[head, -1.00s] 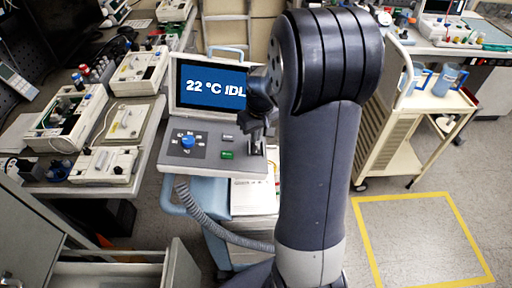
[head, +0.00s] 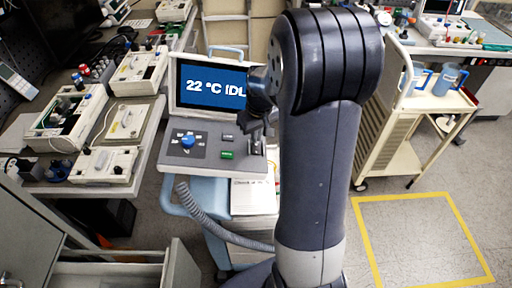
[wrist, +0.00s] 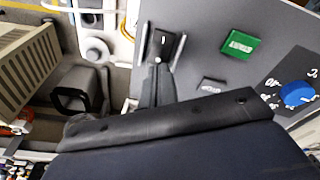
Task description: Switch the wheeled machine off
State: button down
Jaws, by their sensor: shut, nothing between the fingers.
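The wheeled machine has a screen (head: 211,88) reading "22 °C IDL", its right end hidden behind my arm. Its sloped grey panel (head: 205,165) carries a blue knob (head: 187,142), a green button (head: 227,155) and a small dark button (head: 228,138). In the wrist view, a black switch with a white mark (wrist: 163,43) sits between metal guards at the panel's edge. My gripper (wrist: 158,72) is shut and empty, its tips at the near end of the switch. I cannot tell whether they touch it. The head view shows my gripper (head: 257,135) over the panel's right side.
A bench with several pump units (head: 70,120) stands at the left. A cream trolley with blue jugs (head: 415,120) stands at the right. A grey hose (head: 205,220) hangs from the machine. The floor inside the yellow outline (head: 420,240) is clear.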

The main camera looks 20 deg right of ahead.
aim_at(256, 145)
jog(key=shift+f+b, duration=0.7)
jog(key=shift+f, duration=0.25)
dwell(0.3)
jog(key=shift+r, duration=0.2)
notch_tip(256, 145, up, 7)
jog(key=p, duration=0.5)
jog(key=shift+f, duration=0.2)
